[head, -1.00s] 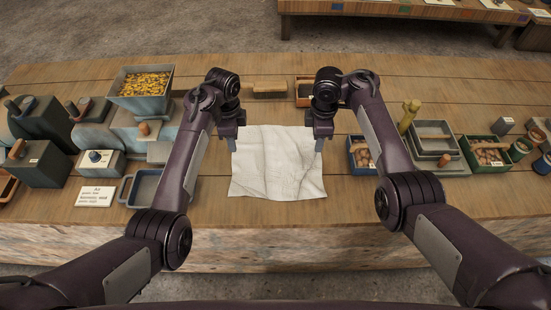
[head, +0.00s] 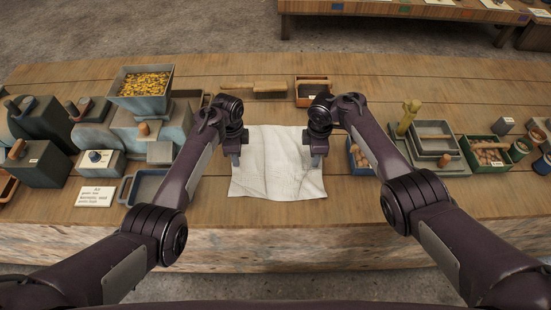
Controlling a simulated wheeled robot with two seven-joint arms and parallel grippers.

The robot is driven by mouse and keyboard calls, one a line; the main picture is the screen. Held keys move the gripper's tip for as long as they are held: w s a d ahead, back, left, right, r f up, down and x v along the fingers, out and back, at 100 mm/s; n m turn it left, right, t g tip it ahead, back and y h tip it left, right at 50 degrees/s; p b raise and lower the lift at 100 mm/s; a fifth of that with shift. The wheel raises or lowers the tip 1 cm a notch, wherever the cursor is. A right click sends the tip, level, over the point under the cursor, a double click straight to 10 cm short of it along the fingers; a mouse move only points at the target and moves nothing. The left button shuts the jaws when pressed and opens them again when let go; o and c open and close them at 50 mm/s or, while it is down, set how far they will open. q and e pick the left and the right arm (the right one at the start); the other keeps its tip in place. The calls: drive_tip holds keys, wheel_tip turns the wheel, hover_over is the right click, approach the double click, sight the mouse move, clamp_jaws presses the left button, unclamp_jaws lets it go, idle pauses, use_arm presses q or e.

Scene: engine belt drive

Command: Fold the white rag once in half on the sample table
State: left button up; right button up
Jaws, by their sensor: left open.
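The white rag (head: 277,165) lies spread out flat on the wooden table (head: 330,215), with slight wrinkles and an uneven outline. My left gripper (head: 236,160) is open over the rag's left edge, pointing down. My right gripper (head: 315,158) is over the rag's right edge, pointing down; its finger gap is too small to make out. I cannot tell whether either fingertip touches the cloth. Parts of the rag's left and right edges are hidden by the grippers.
A grinder with a hopper of yellow grains (head: 144,84), a grey tray (head: 147,186) and a label card (head: 95,196) stand left. A brush (head: 268,88) and a box (head: 313,91) lie behind the rag. Trays of nuts (head: 488,154) stand right. The table in front of the rag is clear.

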use_arm(q)
drive_tip(key=shift+f+b, duration=0.35)
use_arm(e)
drive_tip(key=shift+f, duration=0.35)
use_arm(q)
drive_tip(key=shift+r, duration=0.1)
use_arm(e)
drive_tip(key=shift+r, duration=0.1)
use_arm(q)
drive_tip(key=shift+c, duration=0.5)
use_arm(e)
drive_tip(key=shift+c, duration=0.5)
use_arm(q)
drive_tip(key=shift+s, duration=0.1)
clamp_jaws()
use_arm(e)
drive_tip(key=shift+s, duration=0.1)
clamp_jaws()
